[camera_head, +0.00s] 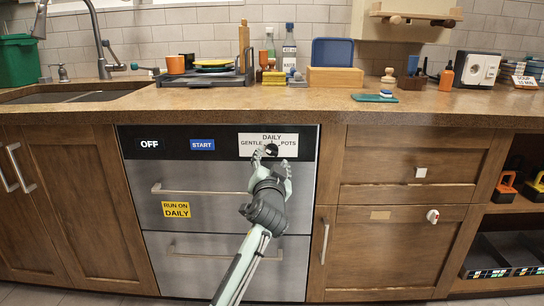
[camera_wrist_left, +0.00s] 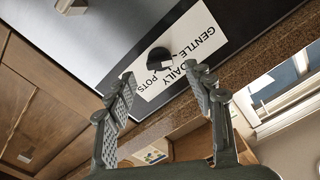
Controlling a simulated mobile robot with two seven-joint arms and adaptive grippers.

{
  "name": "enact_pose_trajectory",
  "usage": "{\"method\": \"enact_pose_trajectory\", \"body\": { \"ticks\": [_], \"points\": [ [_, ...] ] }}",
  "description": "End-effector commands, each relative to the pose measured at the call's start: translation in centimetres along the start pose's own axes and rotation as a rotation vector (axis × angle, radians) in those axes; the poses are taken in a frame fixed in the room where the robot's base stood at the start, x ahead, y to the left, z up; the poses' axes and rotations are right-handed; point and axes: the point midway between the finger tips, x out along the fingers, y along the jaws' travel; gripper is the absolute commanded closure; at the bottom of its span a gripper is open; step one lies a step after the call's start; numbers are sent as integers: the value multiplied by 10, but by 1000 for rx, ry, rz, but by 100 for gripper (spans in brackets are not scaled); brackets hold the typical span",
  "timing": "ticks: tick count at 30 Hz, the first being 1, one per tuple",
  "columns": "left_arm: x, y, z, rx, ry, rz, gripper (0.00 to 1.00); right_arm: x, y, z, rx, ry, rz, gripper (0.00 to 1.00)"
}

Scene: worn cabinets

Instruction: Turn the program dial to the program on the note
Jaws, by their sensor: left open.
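The program dial (camera_head: 271,149) is a small dark knob on a white label (camera_head: 246,145) reading GENTLE, DAILY and POTS, at the right of the black panel. DAILY is printed above the dial, GENTLE to its left, POTS to its right. The yellow note (camera_head: 176,210) on the upper drawer reads RUN ON DAILY. My left gripper (camera_head: 271,160) is open at the dial. In the left wrist view the dial (camera_wrist_left: 159,57) shows between and just beyond the open fingertips (camera_wrist_left: 160,75). A small light mark shows on it; its setting is too small to tell. My right gripper is not in view.
The OFF label (camera_head: 149,144) and blue START label (camera_head: 202,145) are left of the dial. Steel drawer handles (camera_head: 200,190) stick out below. The brown counter (camera_head: 300,101) overhangs just above the panel, with dishes and bottles on it. Wooden cabinets stand either side.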

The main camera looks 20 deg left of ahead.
Motion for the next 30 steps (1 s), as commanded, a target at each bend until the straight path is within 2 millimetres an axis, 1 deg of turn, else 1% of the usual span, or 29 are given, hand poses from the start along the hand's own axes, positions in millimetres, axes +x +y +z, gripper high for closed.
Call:
{"method": "enact_pose_trajectory", "body": {
  "ticks": [1,3,7,11,17,20,27,30],
  "points": [
    [9,-1,0,1,0,-1,47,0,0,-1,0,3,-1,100],
    [19,0,0,0,1,0,47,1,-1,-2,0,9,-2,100],
    [31,0,0,0,-1,1,47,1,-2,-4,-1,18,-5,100],
    [36,0,1,-1,-2,1,47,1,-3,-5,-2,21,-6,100],
    [37,0,1,-1,-2,1,47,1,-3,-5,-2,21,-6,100],
    [36,0,1,-1,-2,1,56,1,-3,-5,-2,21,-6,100],
    [36,0,1,-1,-2,1,86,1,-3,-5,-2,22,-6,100],
    [36,0,1,-1,-2,1,96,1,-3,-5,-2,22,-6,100]
  ]
}}
